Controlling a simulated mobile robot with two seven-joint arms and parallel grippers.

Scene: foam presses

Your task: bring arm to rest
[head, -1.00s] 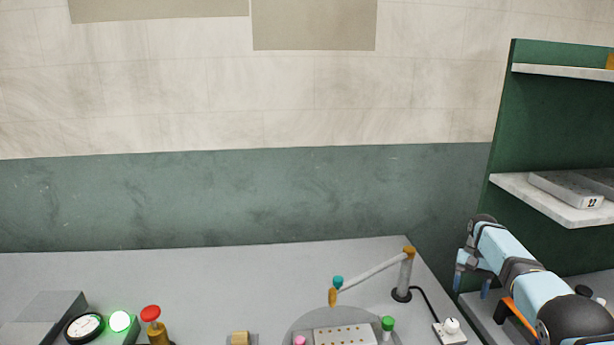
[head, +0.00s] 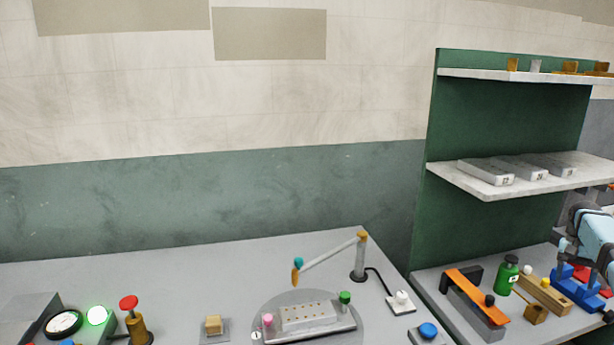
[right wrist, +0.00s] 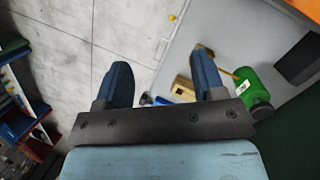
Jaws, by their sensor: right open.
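My right arm comes in at the right edge of the head view, and my right gripper (head: 566,254) is in front of the lower part of the green shelf unit, partly cut off by the frame edge. In the right wrist view the two dark blue fingers of this gripper (right wrist: 163,82) stand wide apart with nothing between them. Beyond them are pale floor tiles and the grey edge of a worktop. My left gripper is in neither view.
A green bottle (head: 507,275), an orange-topped clamp (head: 470,290) and a wooden block (head: 543,296) stand on the right worktop close to my right gripper. The bottle also shows in the wrist view (right wrist: 252,88). A round plate (head: 272,302) and a red-knobbed lever (head: 129,303) are on the left bench.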

